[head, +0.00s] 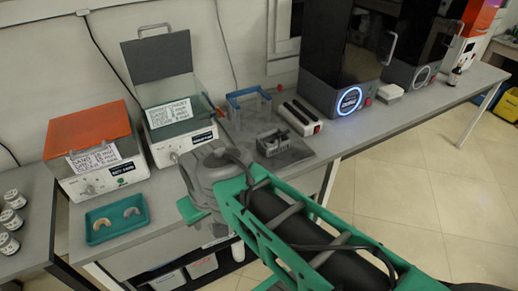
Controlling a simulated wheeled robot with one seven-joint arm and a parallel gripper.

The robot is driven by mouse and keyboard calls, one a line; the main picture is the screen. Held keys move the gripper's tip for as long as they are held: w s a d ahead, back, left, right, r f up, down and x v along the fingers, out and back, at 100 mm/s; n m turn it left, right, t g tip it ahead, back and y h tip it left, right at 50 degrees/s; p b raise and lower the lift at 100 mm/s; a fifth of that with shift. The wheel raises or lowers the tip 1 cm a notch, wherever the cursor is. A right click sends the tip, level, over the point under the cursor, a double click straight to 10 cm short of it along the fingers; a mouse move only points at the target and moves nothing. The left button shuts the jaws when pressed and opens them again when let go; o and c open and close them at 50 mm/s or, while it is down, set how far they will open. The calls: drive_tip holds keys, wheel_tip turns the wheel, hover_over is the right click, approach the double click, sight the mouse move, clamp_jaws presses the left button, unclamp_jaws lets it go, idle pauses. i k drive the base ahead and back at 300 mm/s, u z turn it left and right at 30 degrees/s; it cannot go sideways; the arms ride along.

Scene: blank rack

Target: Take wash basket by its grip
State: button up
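A small grey open basket-like holder (273,142) sits on a grey mat on the bench, just behind my arm. It may be the wash basket, but its grip is too small to make out. A blue frame with a raised bar (249,101) stands behind it, near the wall; I cannot tell for sure which of the two is the wash basket. My arm, green and grey, reaches in from the lower right and crosses the front of the bench.
An open-lidded bath unit (180,142) and an orange-lidded unit (97,178) stand left. A teal tray (117,219) holds two pale arches. Floor is free at right.

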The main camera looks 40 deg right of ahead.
sight(284, 140)
drive_tip(key=u, duration=3.4)
drive_tip(key=k, duration=1.25)
drive_tip(key=z, duration=1.6)
